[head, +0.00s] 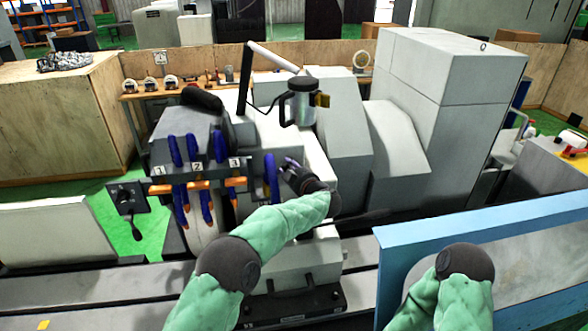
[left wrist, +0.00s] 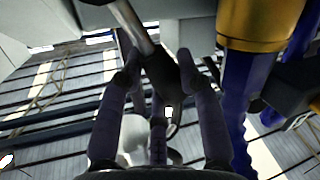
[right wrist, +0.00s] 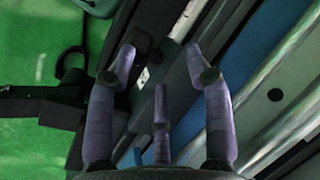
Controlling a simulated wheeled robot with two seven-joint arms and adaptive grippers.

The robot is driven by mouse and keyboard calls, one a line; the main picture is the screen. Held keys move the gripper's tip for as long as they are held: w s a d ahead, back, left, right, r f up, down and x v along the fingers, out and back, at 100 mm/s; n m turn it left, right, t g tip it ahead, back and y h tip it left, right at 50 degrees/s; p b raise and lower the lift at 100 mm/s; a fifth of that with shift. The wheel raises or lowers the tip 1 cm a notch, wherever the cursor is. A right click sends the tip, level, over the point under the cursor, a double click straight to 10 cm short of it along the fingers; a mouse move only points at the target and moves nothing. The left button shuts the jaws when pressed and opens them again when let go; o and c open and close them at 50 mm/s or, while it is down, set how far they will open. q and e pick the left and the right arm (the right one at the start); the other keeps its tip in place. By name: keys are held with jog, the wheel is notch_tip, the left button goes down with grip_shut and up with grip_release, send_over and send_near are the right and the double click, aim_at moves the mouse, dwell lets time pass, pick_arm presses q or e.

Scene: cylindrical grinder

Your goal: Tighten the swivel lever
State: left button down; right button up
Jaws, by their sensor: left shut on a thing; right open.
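The swivel lever shows in the left wrist view as a metal shaft with a black grip (left wrist: 160,72). My left gripper (left wrist: 158,60) has its purple fingers closed around that black grip. In the head view my left gripper (head: 290,168) is at the front of the grey grinder (head: 312,155), just right of a blue handle, and its hand hides most of the lever. My right gripper (right wrist: 165,65) is open and empty in the right wrist view, with its fingers spread. In the head view only its wrist shows and its fingers are hidden.
Blue hoses and orange fittings (head: 197,186) numbered 1, 2 and 3 stand left of the left gripper. A coolant nozzle body (head: 300,107) hangs above it. A blue-framed panel (head: 500,228) is close to my right arm. A control lever box (head: 127,200) is at left.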

pick_arm(q)
jog(key=shift+s+a+f+n, duration=0.1)
jog(key=shift+a+f+n, duration=0.1)
jog(key=shift+a+n, duration=0.25)
pick_arm(e)
jog(key=shift+f, duration=0.1)
pick_arm(q)
jog(key=c, duration=0.8)
grip_release()
jog(key=shift+s+d+r, duration=0.15)
jog(key=shift+s+d, duration=0.15)
jog(key=shift+s, duration=0.1)
jog(key=v, duration=1.1)
jog(key=shift+a, duration=0.2)
jog(key=shift+r, duration=0.15)
